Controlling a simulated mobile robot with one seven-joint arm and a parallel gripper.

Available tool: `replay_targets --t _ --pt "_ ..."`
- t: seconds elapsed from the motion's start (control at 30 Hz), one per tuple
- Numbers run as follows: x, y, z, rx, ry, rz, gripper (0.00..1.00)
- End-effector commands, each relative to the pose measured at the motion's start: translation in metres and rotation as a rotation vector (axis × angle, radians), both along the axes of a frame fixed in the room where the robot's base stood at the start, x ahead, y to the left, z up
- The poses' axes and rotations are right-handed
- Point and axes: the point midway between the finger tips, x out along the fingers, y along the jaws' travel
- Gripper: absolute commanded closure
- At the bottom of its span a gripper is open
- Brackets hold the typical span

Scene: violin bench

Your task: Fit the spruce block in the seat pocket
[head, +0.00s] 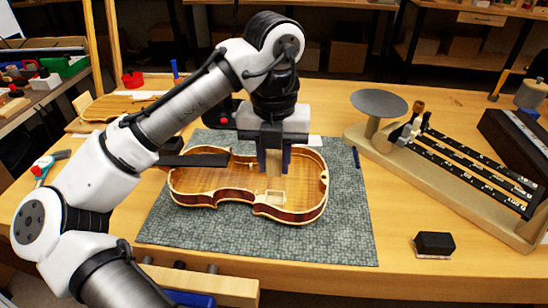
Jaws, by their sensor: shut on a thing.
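My gripper (273,172) points straight down over the open violin body and is shut on the spruce block (273,163), a pale wooden piece largely hidden between the dark blue fingers. The violin body (205,185) lies open side up on a grey-green mat (180,225). The seat pocket (271,197) looks like a small pale framed square on the body's inside, toward the near side. The block hangs a little beyond the pocket in the picture. I cannot tell its height above the violin.
A beam balance (460,160) with a round pan (379,103) stands at right. A small dark block (435,243) lies on the near right bench. A dark flat strip (195,160) shows at the violin's left. A red cup (133,79) stands far left. The near right bench is mostly clear.

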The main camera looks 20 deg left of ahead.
Motion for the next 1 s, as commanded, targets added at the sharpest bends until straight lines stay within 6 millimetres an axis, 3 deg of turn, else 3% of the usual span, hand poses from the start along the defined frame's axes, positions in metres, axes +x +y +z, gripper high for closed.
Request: replay_targets --t 0.33,0.7,1.0 --pt "0.000 0.000 0.004 -0.001 0.001 -0.001 0.95" --pt "0.000 0.000 -0.039 -0.001 0.001 0.000 0.95" --pt "0.000 0.000 -0.056 0.000 0.001 -0.001 0.95"
